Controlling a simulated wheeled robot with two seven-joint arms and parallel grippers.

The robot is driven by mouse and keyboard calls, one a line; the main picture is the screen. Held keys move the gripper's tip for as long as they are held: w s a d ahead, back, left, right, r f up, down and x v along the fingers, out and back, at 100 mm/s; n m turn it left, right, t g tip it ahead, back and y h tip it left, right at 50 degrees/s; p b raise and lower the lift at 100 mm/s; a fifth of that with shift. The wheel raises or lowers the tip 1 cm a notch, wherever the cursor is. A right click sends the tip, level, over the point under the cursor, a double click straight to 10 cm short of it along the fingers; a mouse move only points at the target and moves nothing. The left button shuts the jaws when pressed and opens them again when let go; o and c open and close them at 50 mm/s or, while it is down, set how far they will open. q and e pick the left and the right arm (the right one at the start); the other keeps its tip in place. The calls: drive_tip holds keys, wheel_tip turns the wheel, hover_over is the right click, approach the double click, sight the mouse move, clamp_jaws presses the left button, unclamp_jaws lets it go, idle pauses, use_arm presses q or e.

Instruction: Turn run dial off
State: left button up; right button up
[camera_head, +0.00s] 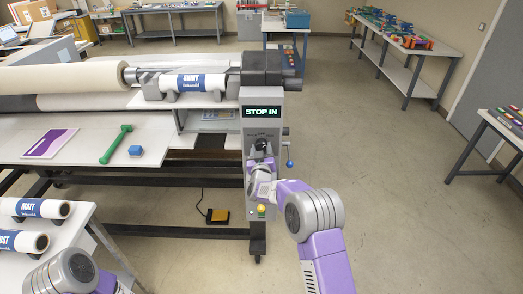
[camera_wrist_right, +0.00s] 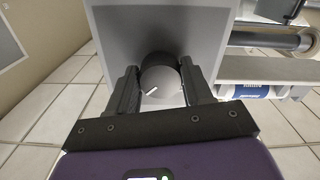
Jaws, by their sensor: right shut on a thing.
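The run dial (camera_head: 262,145) is a dark round knob on the front of the grey control post, below a screen (camera_head: 262,112) that reads "STOP IN". My right gripper (camera_head: 262,158) is at the dial, and its arm partly covers the panel below. In the right wrist view the dial (camera_wrist_right: 161,76) sits between the two black fingers of the right gripper (camera_wrist_right: 160,88), which are shut on its sides. A short white mark shows slanted on the dial's face. The labels around the dial are too small to read. My left arm shows at the bottom left, but its gripper is out of view.
A blue-knobbed lever (camera_head: 289,163) is right of the dial. A yellow-green button (camera_head: 261,210) is lower on the post. The laminator bed (camera_head: 90,150) with a green tool (camera_head: 116,144) and blue block (camera_head: 136,151) extends left. A yellow pedal (camera_head: 217,215) lies below.

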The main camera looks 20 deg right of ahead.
drive_tip(key=shift+n, duration=0.4)
drive_tip(key=n, duration=0.3)
drive_tip(key=shift+r, duration=0.1)
drive_tip(key=shift+n, duration=2.5)
drive_tip(key=shift+d, duration=0.1)
drive_tip(key=o, duration=1)
drive_tip(key=shift+o, duration=0.2)
drive_tip(key=v, duration=0.7)
drive_tip(key=shift+s+b, duration=0.3)
drive_tip(key=shift+s, duration=0.05)
